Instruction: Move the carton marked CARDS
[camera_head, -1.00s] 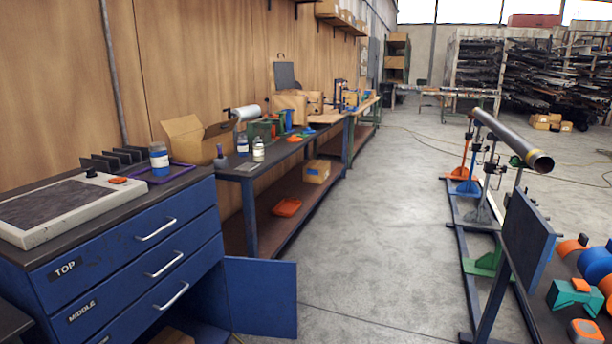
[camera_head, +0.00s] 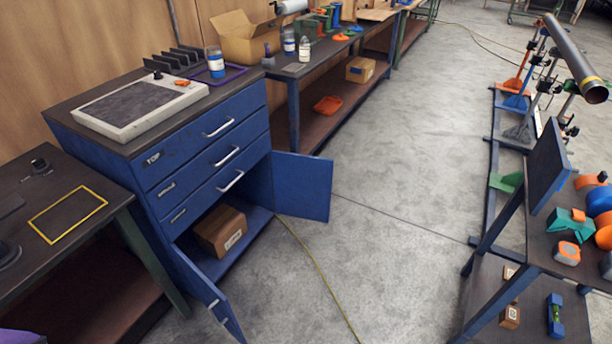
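A closed brown carton (camera_head: 221,231) with a pale label sits inside the open bottom compartment of the blue cabinet (camera_head: 215,123). Its label is too small to read, so I cannot tell if it says CARDS. A second carton (camera_head: 360,69) with a small label stands on the low shelf of the long bench. A small carton (camera_head: 509,317) is on the low shelf of the right-hand rack. No carton shows a readable mark.
The cabinet doors (camera_head: 301,186) stand open into the aisle. A side table with a yellow outlined square (camera_head: 68,214) is at left. An open box (camera_head: 246,38) is on the bench (camera_head: 312,67). The grey floor (camera_head: 400,190) between is clear, with a yellow cable on it.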

